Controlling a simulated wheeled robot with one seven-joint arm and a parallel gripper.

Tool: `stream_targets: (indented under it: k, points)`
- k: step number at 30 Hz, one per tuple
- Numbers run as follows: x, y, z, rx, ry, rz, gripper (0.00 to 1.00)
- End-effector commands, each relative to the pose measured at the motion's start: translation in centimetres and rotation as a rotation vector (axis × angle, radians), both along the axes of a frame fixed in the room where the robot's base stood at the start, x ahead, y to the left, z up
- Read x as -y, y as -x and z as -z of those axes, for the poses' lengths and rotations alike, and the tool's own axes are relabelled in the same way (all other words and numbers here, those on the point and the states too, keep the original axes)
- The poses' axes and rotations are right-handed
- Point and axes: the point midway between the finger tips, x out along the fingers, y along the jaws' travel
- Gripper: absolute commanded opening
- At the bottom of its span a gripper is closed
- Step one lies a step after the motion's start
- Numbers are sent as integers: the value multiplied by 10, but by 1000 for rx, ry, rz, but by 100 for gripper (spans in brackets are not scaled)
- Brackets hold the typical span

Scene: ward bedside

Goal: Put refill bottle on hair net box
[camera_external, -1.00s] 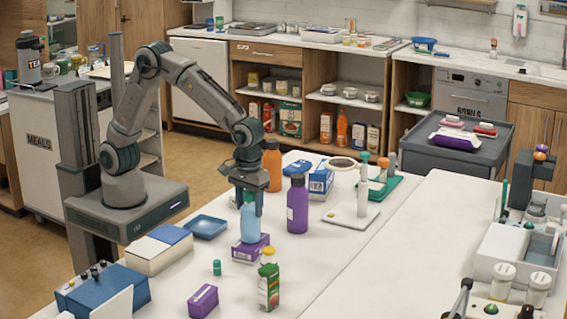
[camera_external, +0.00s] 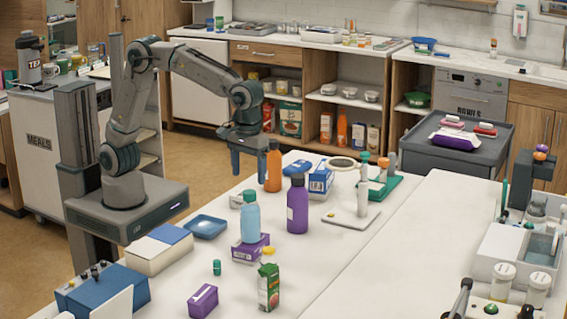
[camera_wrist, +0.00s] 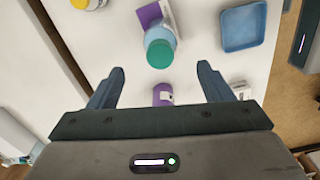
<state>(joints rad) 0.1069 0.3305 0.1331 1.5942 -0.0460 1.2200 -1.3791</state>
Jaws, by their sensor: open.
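The light blue refill bottle (camera_external: 250,221) with a green cap stands upright on the purple and white box (camera_external: 247,251), which I take to be the hair net box. In the wrist view the bottle (camera_wrist: 160,50) shows from above, with part of the box (camera_wrist: 149,14) beyond it. My gripper (camera_external: 249,172) is open and empty, above and behind the bottle, clear of it. In the wrist view the fingertips (camera_wrist: 160,70) are wide apart, with nothing between them in contact.
A purple bottle (camera_external: 297,205) and an orange bottle (camera_external: 273,167) stand nearby. A blue tray (camera_external: 206,227) lies left of the box. A juice carton (camera_external: 268,287), a small green-capped bottle (camera_external: 217,267) and another purple box (camera_external: 203,301) are in front.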

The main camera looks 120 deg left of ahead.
Motion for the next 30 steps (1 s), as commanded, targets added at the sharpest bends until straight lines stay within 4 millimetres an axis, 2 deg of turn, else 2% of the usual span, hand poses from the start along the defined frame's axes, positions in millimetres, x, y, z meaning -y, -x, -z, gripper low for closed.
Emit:
stream_targets:
  k: [3,7,11,15,20,27,30]
  points:
    - [0,-1,-14,2,0,0,73]
    - [-1,5,-22,4,2,20,73]
    - [-2,28,-31,28,8,133,73]
    - [-4,74,-39,76,8,365,73]
    - [-4,133,-38,132,-18,660,73]
    - [-3,216,-17,196,-100,1088,73]
    - [-2,242,-4,209,-136,1229,73]
